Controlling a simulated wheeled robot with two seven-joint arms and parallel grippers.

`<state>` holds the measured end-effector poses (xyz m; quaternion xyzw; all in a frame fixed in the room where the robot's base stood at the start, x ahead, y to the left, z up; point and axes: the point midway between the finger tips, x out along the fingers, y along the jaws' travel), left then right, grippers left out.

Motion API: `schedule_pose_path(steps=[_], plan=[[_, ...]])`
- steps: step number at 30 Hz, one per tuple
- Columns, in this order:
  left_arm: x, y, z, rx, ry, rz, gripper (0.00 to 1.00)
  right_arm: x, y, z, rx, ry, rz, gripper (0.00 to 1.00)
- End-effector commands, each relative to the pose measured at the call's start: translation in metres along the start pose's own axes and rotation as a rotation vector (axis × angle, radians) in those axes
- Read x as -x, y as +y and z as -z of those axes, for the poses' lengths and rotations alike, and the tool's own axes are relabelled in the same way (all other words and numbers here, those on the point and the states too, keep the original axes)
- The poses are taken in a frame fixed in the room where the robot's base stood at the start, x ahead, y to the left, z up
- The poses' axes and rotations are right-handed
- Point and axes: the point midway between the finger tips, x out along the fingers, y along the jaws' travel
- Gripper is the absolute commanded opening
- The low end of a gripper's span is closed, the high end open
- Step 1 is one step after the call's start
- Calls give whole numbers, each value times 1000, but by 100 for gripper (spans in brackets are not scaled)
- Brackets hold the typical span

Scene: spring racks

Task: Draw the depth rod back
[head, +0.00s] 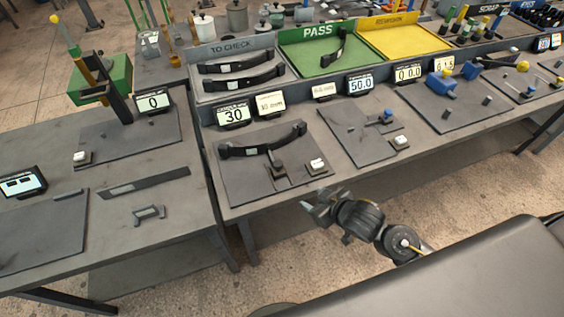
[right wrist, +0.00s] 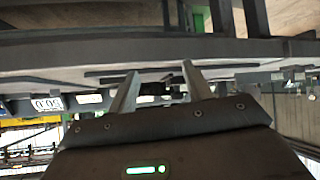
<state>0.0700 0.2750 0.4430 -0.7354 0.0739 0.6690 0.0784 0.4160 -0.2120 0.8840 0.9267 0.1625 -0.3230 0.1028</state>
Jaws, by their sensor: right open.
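No part is clearly marked as the depth rod, and I cannot tell which one it is. One small fixture with a blue knob (head: 387,116) stands on a dark plate (head: 352,143) behind the bench front edge, below the display reading 50.0 (head: 360,84). Another fixture has blue blocks (head: 441,84) and a yellow knob (head: 447,72) farther right. My right gripper (head: 313,201) is in front of the bench, apart from all fixtures. In the right wrist view its two fingers (right wrist: 160,72) are spread with nothing between them. My left gripper is not in view.
A curved dark part (head: 262,149) rests on a fixture beside the display reading 30 (head: 233,115). Labelled trays, including the green PASS tray (head: 318,62), line the back. A green block stand (head: 110,80) is at left. Floor is clear before the bench.

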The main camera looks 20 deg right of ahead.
Motion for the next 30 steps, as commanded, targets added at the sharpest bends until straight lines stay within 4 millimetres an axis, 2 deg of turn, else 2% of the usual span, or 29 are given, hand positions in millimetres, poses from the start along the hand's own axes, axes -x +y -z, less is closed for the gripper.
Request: schedule_pose_path(steps=[1, 3, 9, 15, 20, 26, 30], plan=[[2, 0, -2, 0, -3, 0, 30, 11, -1, 24, 29, 57, 21, 50], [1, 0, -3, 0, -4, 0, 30, 13, -2, 43, 60, 123, 60, 50], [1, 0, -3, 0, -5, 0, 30, 3, 6, 74, 128, 259, 201, 50], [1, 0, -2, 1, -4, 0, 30, 4, 25, 86, 170, 312, 350, 50], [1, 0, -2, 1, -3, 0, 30, 9, 40, 86, 174, 310, 430, 50], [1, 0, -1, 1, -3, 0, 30, 10, 41, 87, 170, 309, 452, 50], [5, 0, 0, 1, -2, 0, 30, 1, 36, 91, 169, 310, 451, 50]])
